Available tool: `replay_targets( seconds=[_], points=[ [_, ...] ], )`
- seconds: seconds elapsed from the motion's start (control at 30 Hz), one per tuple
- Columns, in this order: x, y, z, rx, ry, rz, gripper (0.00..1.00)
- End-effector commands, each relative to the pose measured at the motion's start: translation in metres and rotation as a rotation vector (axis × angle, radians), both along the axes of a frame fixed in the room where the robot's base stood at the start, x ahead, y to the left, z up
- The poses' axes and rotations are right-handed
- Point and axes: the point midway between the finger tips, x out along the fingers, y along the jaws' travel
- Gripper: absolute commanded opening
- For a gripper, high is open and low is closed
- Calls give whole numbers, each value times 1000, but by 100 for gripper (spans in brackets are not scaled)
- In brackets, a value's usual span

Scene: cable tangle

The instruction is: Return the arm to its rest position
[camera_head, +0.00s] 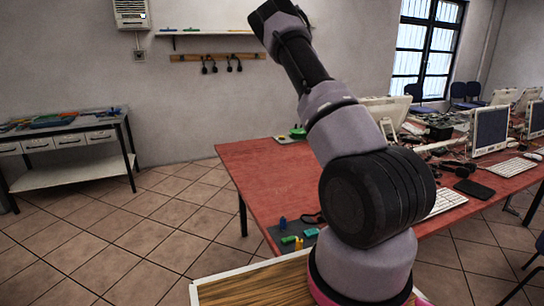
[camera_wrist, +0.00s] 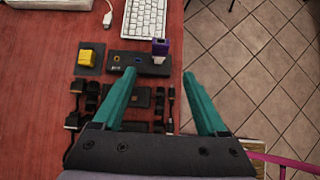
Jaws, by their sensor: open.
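My arm rises from its base at the right of centre in the head view and reaches up and to the left. My gripper is not clearly seen in the head view. In the wrist view my gripper (camera_wrist: 160,85) has two green fingers spread apart with nothing between them. It is above the front edge of the red table (camera_wrist: 40,60). Below the fingers lie black cables with plugs (camera_wrist: 90,100) and a dark box with ports (camera_wrist: 138,63). A purple connector (camera_wrist: 160,46) sits at the box's right end.
A yellow block (camera_wrist: 87,58) lies on a dark pad, and a white keyboard (camera_wrist: 145,18) lies beyond. The red table (camera_head: 265,170) also holds monitors (camera_head: 490,130). A workbench (camera_head: 70,130) stands at the far left. The tiled floor (camera_head: 150,210) between is clear.

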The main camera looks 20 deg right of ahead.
Motion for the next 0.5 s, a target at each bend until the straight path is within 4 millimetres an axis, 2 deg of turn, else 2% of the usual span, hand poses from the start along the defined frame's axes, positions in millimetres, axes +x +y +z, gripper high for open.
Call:
replay_targets(
  seconds=[0.13, 0.23, 0.37, 0.5],
  points=[
    [4, 5, 1, 17, -28, -24, 75],
    [15, 20, 6, 71, -117, -100, 75],
    [40, 56, 21, 201, -300, -274, 75],
    [66, 102, 51, 365, -489, -491, 75]
  ],
)
